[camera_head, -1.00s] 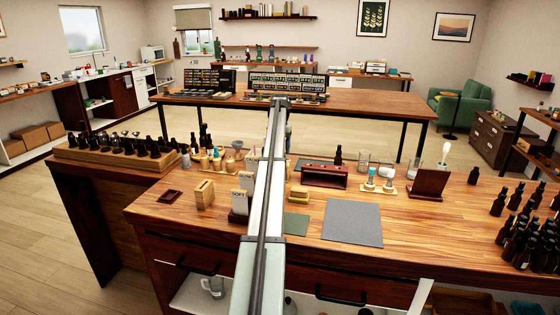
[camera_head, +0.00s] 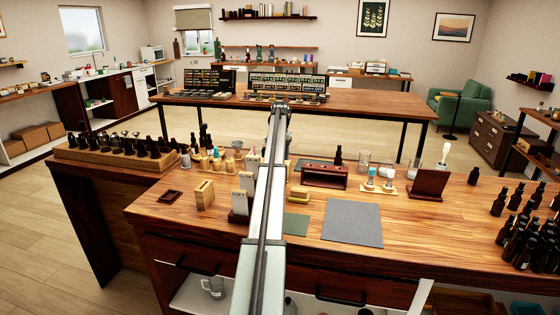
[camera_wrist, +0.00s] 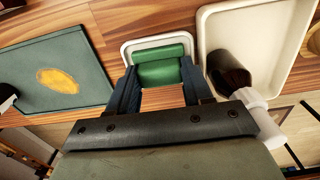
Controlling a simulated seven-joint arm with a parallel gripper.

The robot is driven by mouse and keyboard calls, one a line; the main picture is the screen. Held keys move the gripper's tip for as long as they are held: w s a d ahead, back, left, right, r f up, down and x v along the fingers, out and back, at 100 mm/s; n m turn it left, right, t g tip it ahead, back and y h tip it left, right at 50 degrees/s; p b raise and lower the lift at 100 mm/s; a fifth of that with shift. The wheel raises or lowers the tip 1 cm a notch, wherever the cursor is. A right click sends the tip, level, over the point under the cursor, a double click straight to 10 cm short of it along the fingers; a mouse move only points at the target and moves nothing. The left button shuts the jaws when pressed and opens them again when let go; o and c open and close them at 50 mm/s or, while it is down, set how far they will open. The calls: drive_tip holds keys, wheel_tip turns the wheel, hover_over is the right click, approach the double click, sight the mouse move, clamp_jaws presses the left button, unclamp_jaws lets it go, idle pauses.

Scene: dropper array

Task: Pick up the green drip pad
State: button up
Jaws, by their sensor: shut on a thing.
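The green drip pad (camera_wrist: 162,66) shows in the wrist view as a bowed, glossy green piece between my fingertips. It is over a small white-rimmed tray (camera_wrist: 127,49); I cannot tell whether it still touches the tray. My gripper (camera_wrist: 160,76) is shut on the pad, with one dark blue finger at each side. In the head view my arm crosses the middle of the bench, and the gripper and held pad are hidden behind it or too small to make out.
In the wrist view, a dark green mat with an orange oval (camera_wrist: 62,78) lies left. A larger cream tray (camera_wrist: 282,22) with a dark bottle (camera_wrist: 228,72) is close at right. In the head view, a grey mat (camera_head: 352,222) lies on the bench, with bottles (camera_head: 520,245) at far right.

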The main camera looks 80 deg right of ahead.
drive_tip(key=shift+r, duration=0.15)
wheel_tip(320, 180, up, 10)
idle(0.6)
drive_tip(key=o, duration=0.4)
drive_tip(key=c, duration=0.3)
drive_tip(key=s+f+n, duration=0.1)
drive_tip(key=s+n, duration=1.1)
drive_tip(key=s, duration=0.1)
drive_tip(key=s+f+n, duration=0.1)
drive_tip(key=s+n, duration=0.5)
drive_tip(key=shift+s+d+f, duration=0.2)
drive_tip(key=shift+s+f, duration=0.1)
drive_tip(key=shift+f, duration=0.05)
